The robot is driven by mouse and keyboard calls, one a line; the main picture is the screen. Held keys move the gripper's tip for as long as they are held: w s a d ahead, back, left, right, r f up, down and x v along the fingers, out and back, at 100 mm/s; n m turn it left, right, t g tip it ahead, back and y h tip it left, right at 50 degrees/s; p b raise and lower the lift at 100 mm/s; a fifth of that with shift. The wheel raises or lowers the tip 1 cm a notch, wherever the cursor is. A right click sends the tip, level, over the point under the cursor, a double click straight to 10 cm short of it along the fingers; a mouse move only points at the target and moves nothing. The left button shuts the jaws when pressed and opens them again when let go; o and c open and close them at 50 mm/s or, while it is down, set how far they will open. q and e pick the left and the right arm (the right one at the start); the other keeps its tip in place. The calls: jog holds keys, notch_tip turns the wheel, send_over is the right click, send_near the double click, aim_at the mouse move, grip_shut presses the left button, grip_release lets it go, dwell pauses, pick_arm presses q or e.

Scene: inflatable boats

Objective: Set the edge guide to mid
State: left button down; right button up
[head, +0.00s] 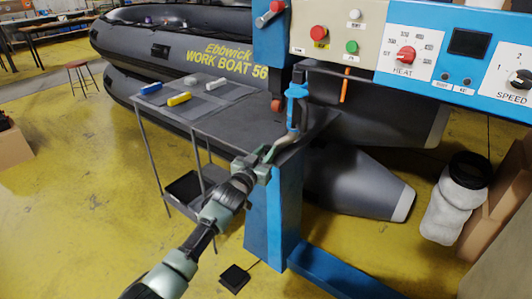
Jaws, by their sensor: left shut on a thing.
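My left gripper (278,149) reaches up from the bottom left to the right front part of the machine's dark work table (245,122). It is shut on a small part at the table, below the blue upright piece (297,106). This part looks to be the edge guide, but my fingers mostly hide it and I cannot read its position or any marks. My right gripper is not in view.
The blue machine carries a control panel with a red HEAT knob (406,54) and a black SPEED knob (521,79). Blue, yellow and white bars lie on the table's left. A grey inflatable boat (190,45) is behind. A black pedal (234,276) lies on the floor.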

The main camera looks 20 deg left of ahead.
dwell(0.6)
pick_arm(q)
jog(key=shift+w+a+r, duration=0.15)
jog(key=shift+w+a, duration=0.05)
jog(key=shift+a, duration=0.5)
jog(key=shift+w+a, duration=0.1)
jog(key=shift+a, duration=0.05)
jog(key=c, duration=1.2)
grip_release()
jog(key=shift+o, duration=0.2)
jog(key=s, duration=0.8)
jog(key=shift+a, duration=0.45)
jog(key=shift+f, duration=0.25)
